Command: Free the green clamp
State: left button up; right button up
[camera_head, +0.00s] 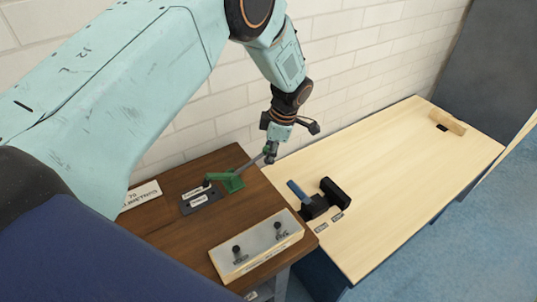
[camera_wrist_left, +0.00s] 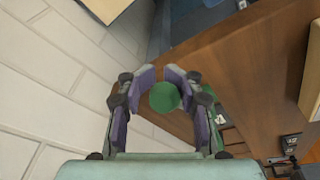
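The green clamp (camera_head: 230,182) stands on the dark brown wooden tabletop near the wall in the head view. Its grey lever slants up to the right, to a green knob (camera_wrist_left: 165,97) at its end. My left gripper (camera_head: 270,156) is at that lever end, pointing down. A narrow gap shows between the fingertips. Whether both pads press on the knob I cannot tell. The clamp's body is mostly hidden behind the right finger there. My right gripper is not in view.
A dark plate (camera_head: 187,210) with small labels lies left of the clamp. A pale box (camera_head: 258,255) with two black knobs is in front. Black tools (camera_head: 335,193) and a wooden block (camera_head: 449,121) are on the light bench (camera_head: 400,165). A brick wall (camera_head: 345,60) stands close behind.

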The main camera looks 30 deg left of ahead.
pick_arm(q)
jog(key=o, duration=0.4)
jog(key=shift+f, duration=0.1)
jog(key=shift+o, duration=0.4)
jog(key=shift+s, duration=0.1)
jog(key=v, duration=1.2)
jog(key=shift+c, duration=0.4)
